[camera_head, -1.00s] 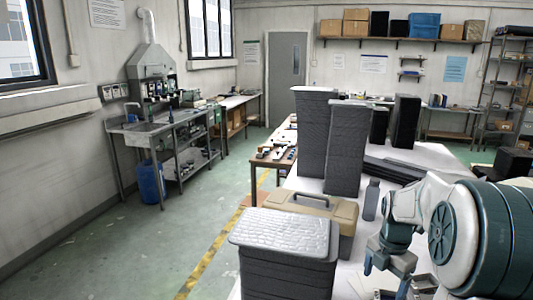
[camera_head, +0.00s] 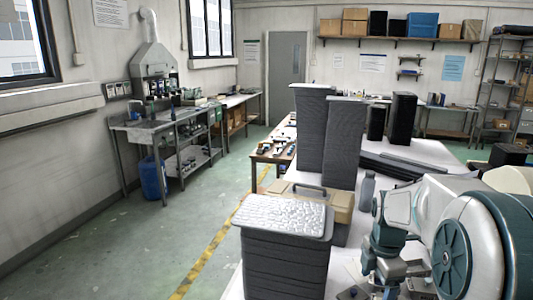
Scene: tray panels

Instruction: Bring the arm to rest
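My arm comes in from the right edge, with large white and teal joints in the foreground. My gripper (camera_head: 384,282) is at its end, low in the picture and over the white table (camera_head: 350,262). It is right of the near stack of dark panels (camera_head: 285,265) and apart from it. The fingertips are small and partly lost among other parts, so I cannot tell whether they are open or shut. I see no clear object held in them.
A light textured tray panel (camera_head: 283,216) tops the near stack. Dark flat pieces (camera_head: 405,165) lie farther back. The floor at left is clear.

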